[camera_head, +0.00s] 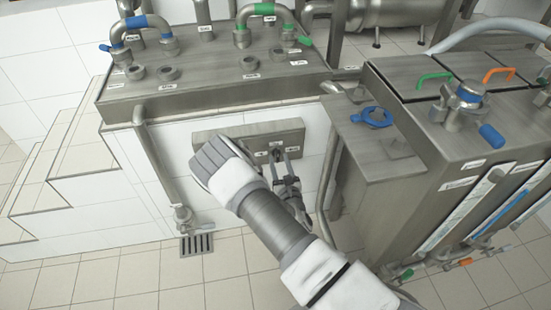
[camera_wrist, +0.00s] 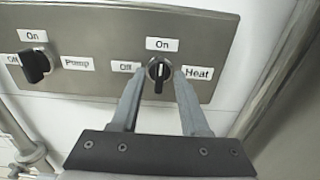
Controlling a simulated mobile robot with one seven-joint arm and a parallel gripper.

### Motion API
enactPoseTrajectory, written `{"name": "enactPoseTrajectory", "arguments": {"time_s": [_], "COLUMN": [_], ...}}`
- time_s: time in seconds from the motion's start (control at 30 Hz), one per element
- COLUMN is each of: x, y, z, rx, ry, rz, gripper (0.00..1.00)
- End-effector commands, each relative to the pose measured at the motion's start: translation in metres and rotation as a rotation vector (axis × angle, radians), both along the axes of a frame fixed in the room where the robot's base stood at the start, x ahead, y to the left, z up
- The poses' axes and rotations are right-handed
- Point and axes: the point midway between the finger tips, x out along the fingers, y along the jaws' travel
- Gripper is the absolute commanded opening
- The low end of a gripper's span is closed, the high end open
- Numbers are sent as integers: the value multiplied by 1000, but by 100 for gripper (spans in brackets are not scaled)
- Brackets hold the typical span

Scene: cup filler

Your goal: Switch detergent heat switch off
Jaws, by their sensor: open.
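The heat switch (camera_wrist: 159,70) is a dark round knob on a grey metal panel (camera_wrist: 120,25). Its grip bar stands upright, in line with the "On" label above it. An "Off" label is to its left and a "Heat" label to its right. My gripper (camera_wrist: 160,78) is open, with one finger on each side of the knob. I cannot tell whether the fingers touch it. In the head view my gripper (camera_head: 281,168) is at the right part of the wall panel (camera_head: 225,135), and the switch is small and partly hidden there.
A black pump switch (camera_wrist: 36,66) is on the same panel to the left. A vertical pipe (camera_head: 330,175) and a steel tank unit (camera_head: 425,150) stand close to the right of my gripper. Another pipe (camera_head: 160,165) runs down at the left. The tiled floor in front is mostly clear.

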Motion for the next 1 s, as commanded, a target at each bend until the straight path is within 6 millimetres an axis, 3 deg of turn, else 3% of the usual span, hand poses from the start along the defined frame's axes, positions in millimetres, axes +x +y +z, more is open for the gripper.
{"name": "enactPoseTrajectory", "arguments": {"time_s": [0.5,0.53,0.77,1.0], "x": [1,1,1,1], "y": [-3,-3,-3,-3], "z": [0,0,0,0], "rx": [1,1,0,0], "ry": [1,1,1,1], "rz": [3,3,3,2], "gripper": [45,43,2,0]}}
